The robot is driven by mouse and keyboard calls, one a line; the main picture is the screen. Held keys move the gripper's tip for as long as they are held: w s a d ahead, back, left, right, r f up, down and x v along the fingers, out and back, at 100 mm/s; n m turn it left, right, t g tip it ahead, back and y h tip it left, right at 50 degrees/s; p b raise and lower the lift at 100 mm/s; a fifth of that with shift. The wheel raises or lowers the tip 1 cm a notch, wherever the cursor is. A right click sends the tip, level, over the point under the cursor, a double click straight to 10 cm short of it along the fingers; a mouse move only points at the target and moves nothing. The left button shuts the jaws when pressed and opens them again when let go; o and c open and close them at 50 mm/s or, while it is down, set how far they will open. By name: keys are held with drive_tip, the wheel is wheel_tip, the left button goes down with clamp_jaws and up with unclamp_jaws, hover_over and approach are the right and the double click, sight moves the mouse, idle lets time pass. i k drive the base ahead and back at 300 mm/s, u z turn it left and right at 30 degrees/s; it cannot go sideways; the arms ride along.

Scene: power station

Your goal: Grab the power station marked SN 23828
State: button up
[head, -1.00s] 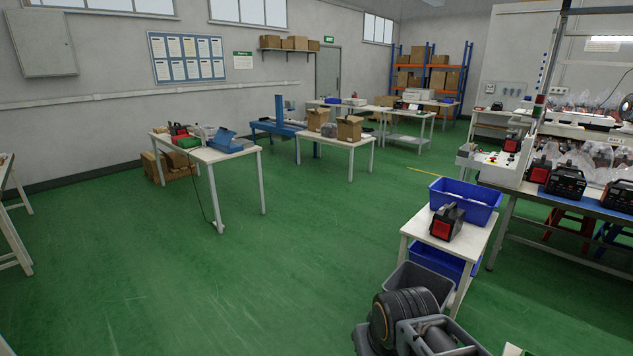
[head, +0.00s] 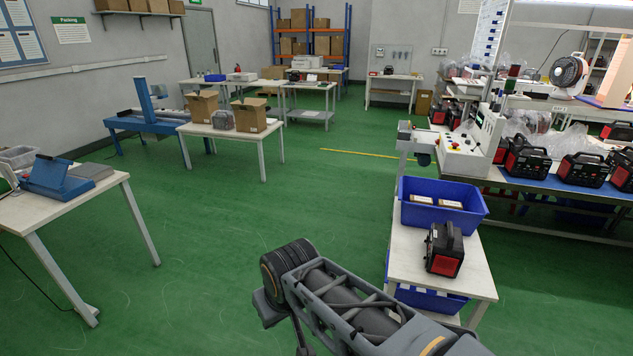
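A black power station with a red front panel (head: 444,250) stands upright on a small white table (head: 470,283), just in front of a blue bin. More power stations of the same kind stand on the long bench at right, among them one near the bench's left end (head: 526,162) and one farther right (head: 580,173). No serial number can be read on any of them, so I cannot tell which is SN 23828. My arm shows at the bottom centre, left of the small table. My gripper is not in view.
The blue bin (head: 418,214) on the small table holds small boxes. The long bench (head: 560,190) runs along the right. A table with open cartons (head: 240,136) and a table with a blue tool (head: 60,215) stand at left. Green floor between is clear.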

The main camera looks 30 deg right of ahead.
sight(445, 248)
drive_tip(key=i, duration=2.15)
drive_tip(key=z, duration=2.15)
drive_tip(key=i, duration=1.75)
drive_tip(key=z, duration=1.7)
